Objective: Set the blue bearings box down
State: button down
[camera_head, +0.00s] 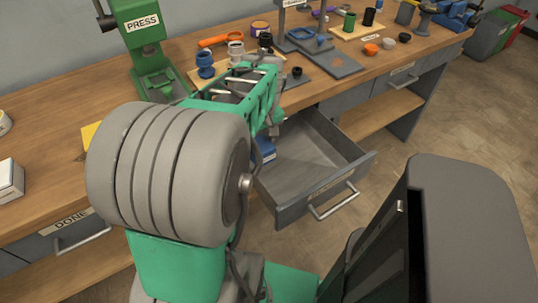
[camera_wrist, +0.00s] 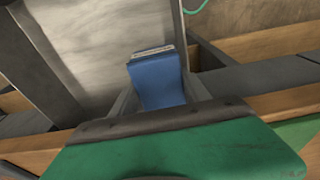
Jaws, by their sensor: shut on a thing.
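The blue bearings box (camera_head: 265,151) shows low beside my arm, at the left back of the open drawer (camera_head: 318,160); part of it is hidden. In the wrist view the blue box (camera_wrist: 157,80) sits between the fingers, with a pale strip along its far edge. My gripper (camera_wrist: 158,98) is shut on it. In the head view the gripper is mostly hidden behind my green arm. I cannot tell whether the box touches the drawer floor.
The open grey drawer looks otherwise empty. The wooden bench (camera_head: 40,125) above carries a green press (camera_head: 142,45), a blue part (camera_head: 205,65), a grey plate (camera_head: 332,62) and several small cups. A closed drawer marked DONE (camera_head: 75,232) is at left.

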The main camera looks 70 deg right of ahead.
jog(key=d+f, duration=0.1)
jog(key=f, duration=0.1)
jog(key=s+d+f, duration=0.1)
jog(key=d+f, duration=0.1)
jog(key=shift+s+d, duration=0.1)
jog(key=shift+s, duration=0.05)
jog(key=shift+s+d+f+b, duration=0.1)
jog(key=shift+d+f+b, duration=0.1)
jog(key=shift+f, duration=0.75)
jog(key=shift+d+f+b, duration=0.1)
jog(key=shift+f+b, duration=0.05)
jog(key=shift+f, duration=0.8)
jog(key=shift+f, duration=0.2)
jog(key=c, duration=0.5)
grip_release()
jog(key=shift+a, duration=0.1)
jog(key=r, duration=0.4)
jog(key=r+p, duration=0.1)
jog(key=r, duration=0.3)
jog(key=s+a+r, duration=0.1)
jog(key=r, duration=0.3)
jog(key=shift+r, duration=0.2)
